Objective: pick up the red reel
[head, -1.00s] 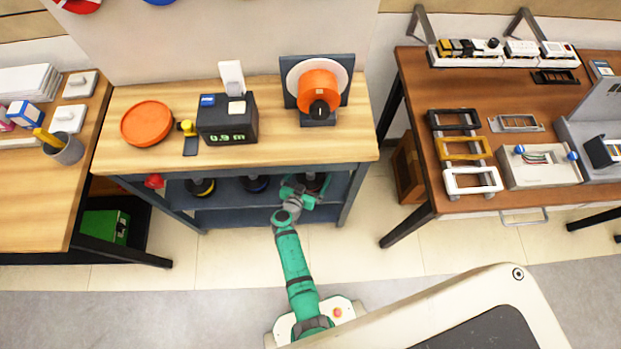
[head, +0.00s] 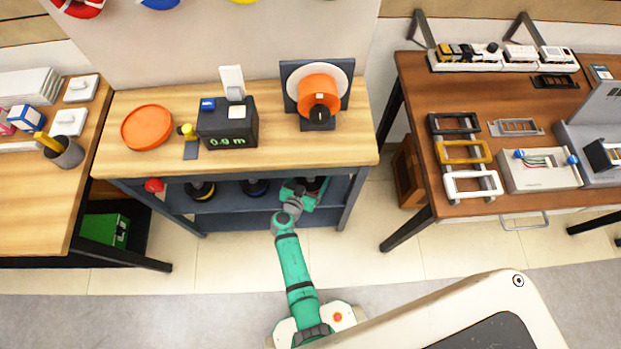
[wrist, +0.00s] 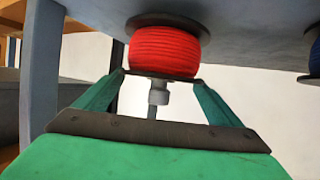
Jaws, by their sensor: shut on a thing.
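The red reel (wrist: 165,50) shows in the wrist view, wound with red cord between dark flanges, against a grey shelf surface. My gripper (wrist: 157,78) has its two green fingers on either side of the reel's near flange and is shut on it. I cannot tell whether the reel is clear of the shelf. In the head view my gripper (head: 304,193) reaches into the right part of the open shelf under the bench. There the reel (head: 313,184) is mostly hidden by the bench top and my gripper.
A yellow-banded reel (head: 201,189) and a blue-banded reel (head: 256,186) stand left on the same shelf (head: 230,203). The bench top (head: 270,150) is close above, and a shelf leg (head: 349,200) is right of my gripper. The floor in front is clear.

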